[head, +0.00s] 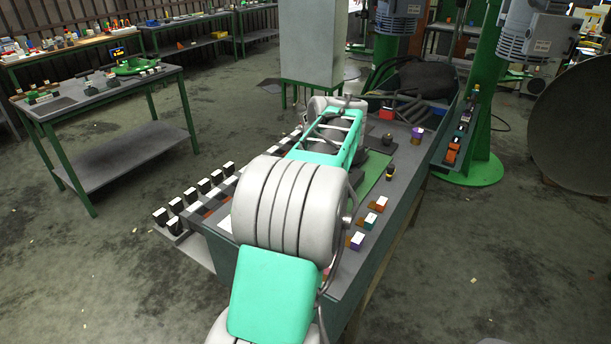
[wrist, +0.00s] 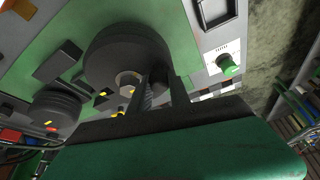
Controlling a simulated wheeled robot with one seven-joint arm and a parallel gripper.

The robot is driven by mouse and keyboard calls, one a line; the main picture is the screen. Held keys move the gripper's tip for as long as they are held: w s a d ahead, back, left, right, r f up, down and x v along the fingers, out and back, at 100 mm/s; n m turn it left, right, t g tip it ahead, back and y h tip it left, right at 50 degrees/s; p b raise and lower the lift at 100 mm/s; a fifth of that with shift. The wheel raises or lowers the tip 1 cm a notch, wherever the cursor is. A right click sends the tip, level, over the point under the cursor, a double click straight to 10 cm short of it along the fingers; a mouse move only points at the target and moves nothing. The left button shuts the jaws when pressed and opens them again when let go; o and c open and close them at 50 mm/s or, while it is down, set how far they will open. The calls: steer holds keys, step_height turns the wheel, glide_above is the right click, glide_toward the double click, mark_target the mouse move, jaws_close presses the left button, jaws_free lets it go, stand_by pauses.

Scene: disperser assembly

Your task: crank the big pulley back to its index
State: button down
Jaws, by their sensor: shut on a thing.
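The big pulley (wrist: 112,55) is a dark grey disc with a pale metal hub (wrist: 128,82), on a green plate (wrist: 52,52) in the wrist view. My gripper (wrist: 158,78) reaches over its lower right part, its two dark fingers pointing at the disc. The gripper is shut on what looks like the pulley's crank handle (wrist: 148,98), a ribbed upright piece mostly hidden by the fingers. Small yellow marks lie beside the hub; I cannot tell which is the index or whether they line up. In the head view my arm hides the gripper and most of the pulley.
A second, dark grooved pulley (wrist: 48,112) stands to the left in the wrist view. A green knob (wrist: 228,66) sits at the right on a grey panel. In the head view, small coloured blocks line the bench (head: 405,172), and white-topped black pieces (head: 190,195) line its left side.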

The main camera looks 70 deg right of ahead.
steer(key=shift+s, duration=0.1)
stand_by(0.4)
steer(key=c, duration=1.5)
jaws_free()
steer(key=p+v, duration=0.1)
steer(key=v, duration=0.7)
